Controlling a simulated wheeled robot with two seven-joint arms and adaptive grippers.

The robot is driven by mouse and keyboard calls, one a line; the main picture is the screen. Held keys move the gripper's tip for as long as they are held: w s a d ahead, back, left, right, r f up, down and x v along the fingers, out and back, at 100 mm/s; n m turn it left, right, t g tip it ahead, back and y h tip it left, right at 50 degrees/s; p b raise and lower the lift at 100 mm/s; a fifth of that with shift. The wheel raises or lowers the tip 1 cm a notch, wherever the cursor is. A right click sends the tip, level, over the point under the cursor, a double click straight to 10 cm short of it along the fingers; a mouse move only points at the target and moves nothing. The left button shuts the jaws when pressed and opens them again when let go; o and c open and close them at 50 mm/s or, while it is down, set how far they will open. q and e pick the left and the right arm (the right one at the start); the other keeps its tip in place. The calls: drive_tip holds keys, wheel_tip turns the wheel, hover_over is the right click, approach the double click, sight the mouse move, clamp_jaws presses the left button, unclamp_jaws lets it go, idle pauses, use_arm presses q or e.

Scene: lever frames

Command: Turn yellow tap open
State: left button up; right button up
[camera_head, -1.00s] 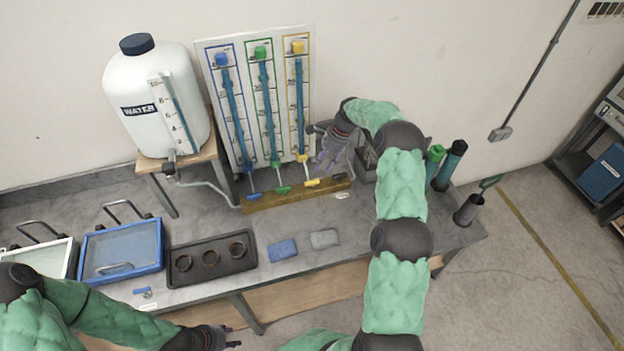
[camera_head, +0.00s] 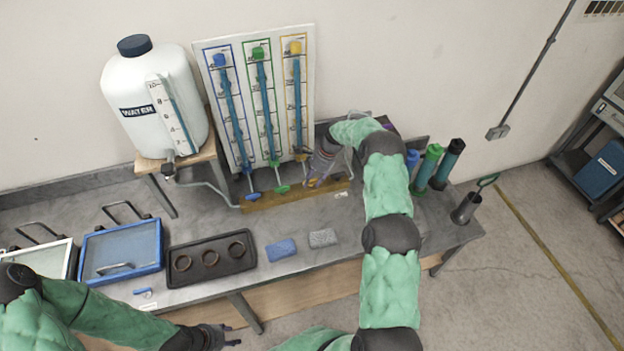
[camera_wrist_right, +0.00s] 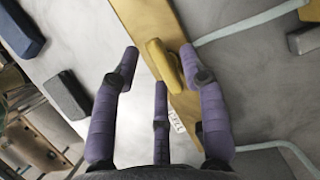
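The yellow tap's lever handle shows in the right wrist view (camera_wrist_right: 158,62), lying over the wooden base strip (camera_wrist_right: 150,20). In the head view the tap is mostly covered by my right gripper (camera_head: 318,176); only a bit of yellow shows. In the right wrist view (camera_wrist_right: 160,70) that gripper's purple fingers are spread, with the yellow handle between and just beyond their tips. I cannot tell whether a finger touches it. My left gripper (camera_head: 232,338) is at the bottom of the head view, away from the taps; its opening is unclear.
The blue tap (camera_head: 252,196) and green tap (camera_head: 281,189) sit left of the yellow one, under the tube board (camera_head: 210,48). A water tank (camera_head: 130,80), black tray (camera_head: 210,276), blue sponge (camera_head: 281,249) and grey sponge (camera_head: 322,238) stand nearby.

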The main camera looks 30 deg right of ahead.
clamp_jaws()
